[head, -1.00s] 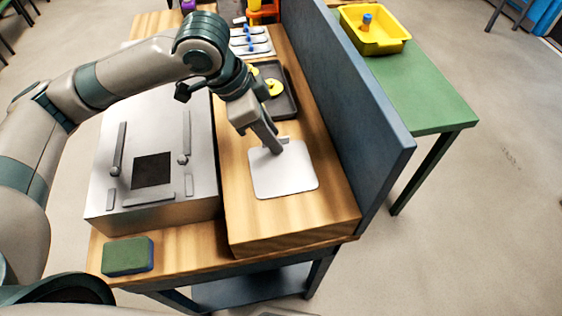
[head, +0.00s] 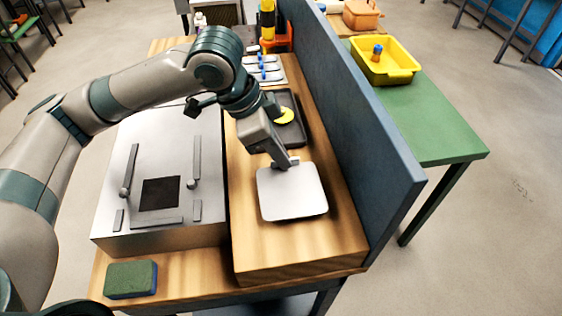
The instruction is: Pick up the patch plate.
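The patch plate (head: 292,200) is a pale, flat square with rounded corners and a small grey handle on top, over the front part of the raised wooden board. My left gripper (head: 287,164) comes down on the handle from the upper left and appears shut on it; the fingers hide most of the handle. A dark shadow shows along the plate's edge, and the plate seems slightly above the board. My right gripper is not in view.
A metal box (head: 130,190) with a dark square opening (head: 160,194) and rails stands at left. A green sponge (head: 131,278) lies in front. A blue-grey partition (head: 375,160) rises at right; behind it a yellow bin (head: 395,74) sits on a green table (head: 440,130).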

